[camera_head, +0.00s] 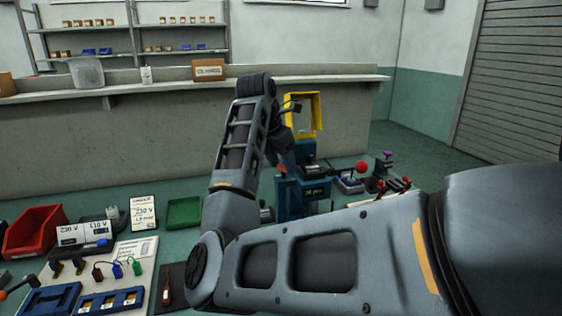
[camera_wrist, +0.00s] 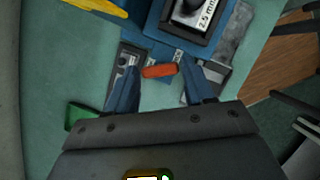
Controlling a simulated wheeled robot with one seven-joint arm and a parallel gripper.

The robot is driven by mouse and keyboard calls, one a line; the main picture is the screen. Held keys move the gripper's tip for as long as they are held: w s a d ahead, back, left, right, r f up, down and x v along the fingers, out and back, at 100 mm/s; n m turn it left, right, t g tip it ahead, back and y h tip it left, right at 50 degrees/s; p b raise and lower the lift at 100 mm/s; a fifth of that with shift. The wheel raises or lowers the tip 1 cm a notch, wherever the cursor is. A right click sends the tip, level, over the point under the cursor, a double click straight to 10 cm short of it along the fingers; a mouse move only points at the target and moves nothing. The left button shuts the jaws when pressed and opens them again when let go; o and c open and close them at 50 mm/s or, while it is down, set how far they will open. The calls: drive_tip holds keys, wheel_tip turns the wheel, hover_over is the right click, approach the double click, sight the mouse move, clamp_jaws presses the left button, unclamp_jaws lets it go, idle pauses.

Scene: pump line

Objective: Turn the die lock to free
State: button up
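An orange-red bar, which looks like the die lock (camera_wrist: 159,71), lies almost level at the front of a blue machine (camera_wrist: 217,48) in the wrist view. My gripper (camera_wrist: 160,78) is open, with one blue finger on each side of the bar and visible gaps at both ends. I cannot tell how far the fingertips are from it in depth. In the head view the blue press (camera_head: 303,197) with a small display stands past my arm, under a yellow frame (camera_head: 318,112). My arm hides the lock and most of my gripper there.
A red ball-topped lever (camera_head: 361,167) and small fixtures stand right of the press. A green tray (camera_head: 184,212), a red bin (camera_head: 36,231) and a board of small parts (camera_head: 140,262) lie at left. A long counter (camera_head: 150,140) runs behind.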

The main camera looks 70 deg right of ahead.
drive_tip(key=c, duration=0.6)
drive_tip(key=shift+c, duration=0.2)
drive_tip(key=n+t+b, duration=0.1)
drive_tip(key=n, duration=0.1)
drive_tip(key=n+t+b, duration=0.1)
drive_tip(key=n, duration=0.2)
drive_tip(key=shift+s+f+n, duration=0.1)
drive_tip(key=shift+s+n, duration=0.1)
drive_tip(key=shift+n, duration=0.1)
drive_tip(key=n, duration=0.2)
drive_tip(key=n+t+b, duration=0.1)
drive_tip(key=n, duration=0.1)
drive_tip(key=n+t+b, duration=0.1)
drive_tip(key=n, duration=0.1)
drive_tip(key=shift+s+d+y, duration=0.1)
drive_tip(key=shift+s+y, duration=0.15)
drive_tip(key=shift+y, duration=0.15)
drive_tip(key=shift+n, duration=0.3)
drive_tip(key=o, duration=1.1)
drive_tip(key=shift+c, duration=0.2)
